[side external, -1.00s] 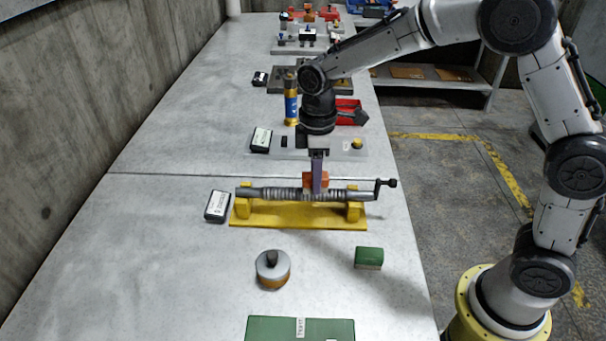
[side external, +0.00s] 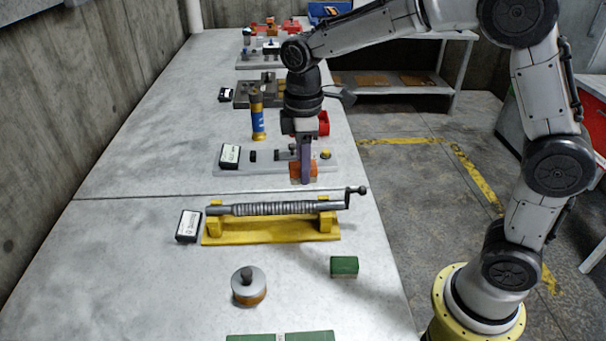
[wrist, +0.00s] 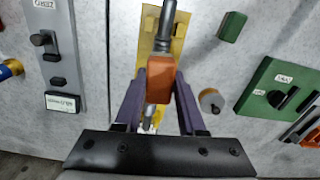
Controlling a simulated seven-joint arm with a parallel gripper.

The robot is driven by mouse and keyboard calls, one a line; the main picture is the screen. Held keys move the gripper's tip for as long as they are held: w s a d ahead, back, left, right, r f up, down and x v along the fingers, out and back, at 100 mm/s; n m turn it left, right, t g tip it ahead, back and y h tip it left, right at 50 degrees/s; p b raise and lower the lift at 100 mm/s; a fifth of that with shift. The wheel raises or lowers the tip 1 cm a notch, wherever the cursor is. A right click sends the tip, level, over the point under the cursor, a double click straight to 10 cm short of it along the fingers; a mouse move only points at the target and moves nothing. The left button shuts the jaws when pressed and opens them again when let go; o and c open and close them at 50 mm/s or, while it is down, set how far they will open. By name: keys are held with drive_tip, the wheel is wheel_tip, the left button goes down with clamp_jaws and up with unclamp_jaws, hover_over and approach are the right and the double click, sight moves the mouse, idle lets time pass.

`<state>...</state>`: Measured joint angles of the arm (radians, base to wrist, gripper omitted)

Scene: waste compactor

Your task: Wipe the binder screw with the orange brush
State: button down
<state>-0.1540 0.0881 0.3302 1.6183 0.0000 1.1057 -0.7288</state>
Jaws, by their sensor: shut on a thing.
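The binder screw (side external: 275,208) is a grey threaded rod with a crank at its right end. It lies level on a yellow stand (side external: 270,237) in the side view. My gripper (side external: 304,178) has purple fingers and is shut on the orange brush (side external: 296,170). In the side view the brush shows above the screw in the picture, with a visible gap between them. In the wrist view, the brush (wrist: 161,80) sits between the fingers (wrist: 160,85) and hides part of the screw. The yellow stand (wrist: 178,45) shows beyond the brush.
A green block (side external: 344,267) and a round knobbed weight (side external: 248,287) stand in front of the stand. A black-and-white box (side external: 188,225) lies left of it. A grey plate with switches (side external: 275,158) lies behind, near a blue-and-gold cylinder (side external: 258,115).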

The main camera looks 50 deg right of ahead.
drive_tip(key=shift+r, duration=1)
